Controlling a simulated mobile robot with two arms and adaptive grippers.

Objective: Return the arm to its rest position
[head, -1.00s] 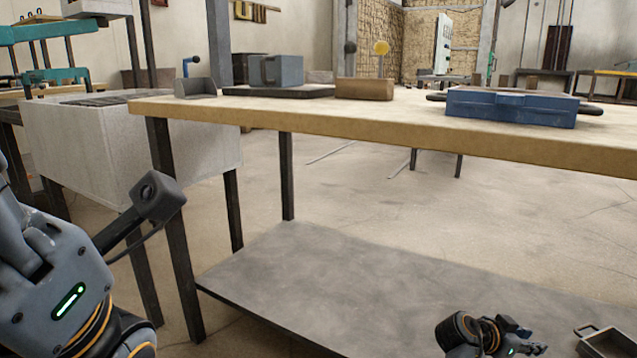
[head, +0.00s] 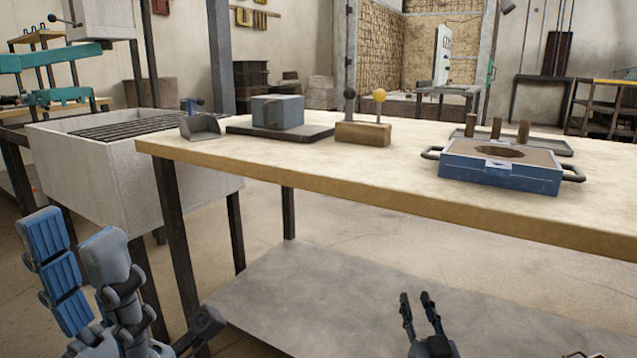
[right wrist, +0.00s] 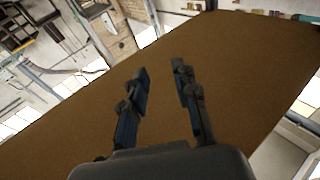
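My left gripper (head: 82,262) is at the lower left of the head view, in front of the table's left end. Its two blue-padded fingers point up and stand apart, with nothing between them. My right gripper (head: 416,300) is at the bottom of the head view, in front of the table and below its top. Its two dark fingers are spread and empty. They also show in the right wrist view (right wrist: 161,80), apart, with a brown surface behind them. Neither gripper touches any object. No ladle is recognisable in these frames.
The wooden table (head: 360,195) has a grey lower shelf (head: 310,305). On top are a blue flask (head: 500,176) with a round opening, a grey block mould (head: 277,112), a wooden block (head: 363,134) with a yellow knob and a metal scoop (head: 199,126). A pale bin (head: 85,170) stands left.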

